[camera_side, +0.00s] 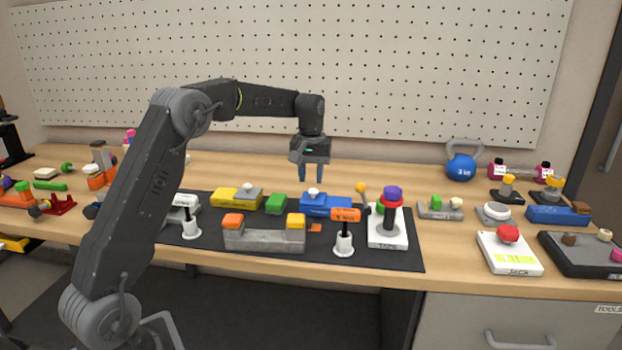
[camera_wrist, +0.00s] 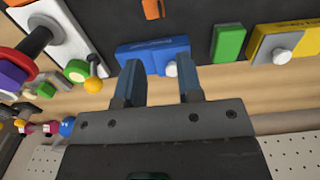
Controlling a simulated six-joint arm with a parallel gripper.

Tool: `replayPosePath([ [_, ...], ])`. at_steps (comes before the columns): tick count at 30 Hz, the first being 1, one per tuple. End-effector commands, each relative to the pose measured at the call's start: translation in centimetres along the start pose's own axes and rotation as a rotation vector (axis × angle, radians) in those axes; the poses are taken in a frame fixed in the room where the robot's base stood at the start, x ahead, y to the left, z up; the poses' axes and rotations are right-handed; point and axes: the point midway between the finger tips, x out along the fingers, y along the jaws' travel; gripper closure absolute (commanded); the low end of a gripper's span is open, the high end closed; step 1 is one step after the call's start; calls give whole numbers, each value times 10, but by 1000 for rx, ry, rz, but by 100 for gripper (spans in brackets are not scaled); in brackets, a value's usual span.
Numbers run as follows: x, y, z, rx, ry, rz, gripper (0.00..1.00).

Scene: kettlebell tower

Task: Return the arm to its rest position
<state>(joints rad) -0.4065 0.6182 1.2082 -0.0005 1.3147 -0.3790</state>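My gripper (camera_side: 311,174) hangs at the end of my arm, fingers pointing down, above the back part of the workbench. In the wrist view my gripper (camera_wrist: 158,75) has its two fingers apart with nothing between them. Beyond the fingertips lies a blue block (camera_wrist: 140,54) with a white knob, which also shows in the side view (camera_side: 325,205) on the dark mat. The gripper is clear of it. The kettlebell (camera_side: 461,166), blue with a grey handle, stands at the back right of the bench, apart from the gripper.
A pegboard (camera_side: 400,60) rises behind. Bare bench (camera_side: 390,178) lies right of the gripper.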

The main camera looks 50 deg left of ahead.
Motion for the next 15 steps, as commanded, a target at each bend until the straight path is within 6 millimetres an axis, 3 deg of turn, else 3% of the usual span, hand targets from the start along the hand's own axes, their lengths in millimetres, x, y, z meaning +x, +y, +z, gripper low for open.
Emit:
replayPosePath([
  [5,-4,1,4,9,6,2,66],
  [8,-19,5,20,44,28,11,66],
  [11,-42,11,51,110,68,27,66],
  [15,-73,13,109,228,135,55,66],
])
